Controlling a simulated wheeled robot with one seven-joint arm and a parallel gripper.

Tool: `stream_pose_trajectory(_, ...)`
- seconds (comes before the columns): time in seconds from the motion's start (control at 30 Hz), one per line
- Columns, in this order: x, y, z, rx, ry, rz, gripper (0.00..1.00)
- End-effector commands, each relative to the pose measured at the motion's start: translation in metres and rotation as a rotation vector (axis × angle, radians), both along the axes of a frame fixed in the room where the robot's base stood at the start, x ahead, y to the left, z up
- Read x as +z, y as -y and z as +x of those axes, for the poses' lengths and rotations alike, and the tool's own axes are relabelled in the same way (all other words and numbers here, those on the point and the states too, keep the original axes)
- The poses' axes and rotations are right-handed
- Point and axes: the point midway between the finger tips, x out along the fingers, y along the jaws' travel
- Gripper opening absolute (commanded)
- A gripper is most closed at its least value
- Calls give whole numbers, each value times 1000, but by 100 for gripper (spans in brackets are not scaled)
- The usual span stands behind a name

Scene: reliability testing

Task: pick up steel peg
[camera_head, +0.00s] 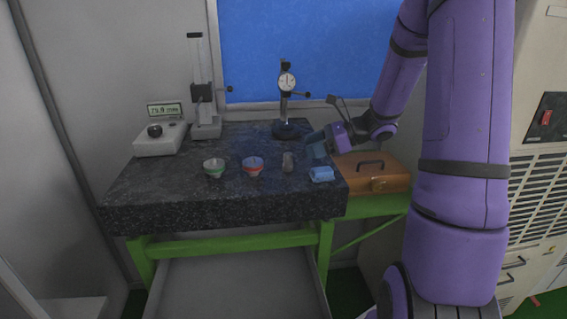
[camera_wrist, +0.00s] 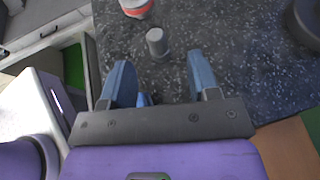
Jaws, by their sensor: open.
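A steel peg (camera_head: 288,162), a short grey cylinder, stands upright on the dark granite table (camera_head: 200,208), right of the red-banded cup. In the wrist view the peg (camera_wrist: 157,41) stands beyond the fingertips, roughly midway between them but a little to the left. My gripper (camera_head: 311,146) is at the table's right side, to the right of the peg. In the wrist view my gripper (camera_wrist: 158,72) has its two blue fingers wide apart with nothing between the tips. Nothing hides the peg in either view.
A red-banded cup (camera_head: 252,167) and a green-banded cup (camera_head: 214,168) stand left of the peg. A blue object (camera_head: 321,174) lies near the right front edge. A dial gauge stand (camera_head: 287,80) is behind. A wooden box (camera_head: 378,172) stands right of the table.

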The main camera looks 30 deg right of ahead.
Motion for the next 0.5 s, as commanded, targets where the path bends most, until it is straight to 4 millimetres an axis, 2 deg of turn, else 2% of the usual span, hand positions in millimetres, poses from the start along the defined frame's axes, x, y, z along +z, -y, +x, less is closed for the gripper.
stream_pose_trajectory(0.1,-7,-13,8,3,0,0,56)
stream_pose_trajectory(0.37,-14,-26,15,3,-1,-1,56)
stream_pose_trajectory(0.5,-25,-42,22,4,-2,0,56)
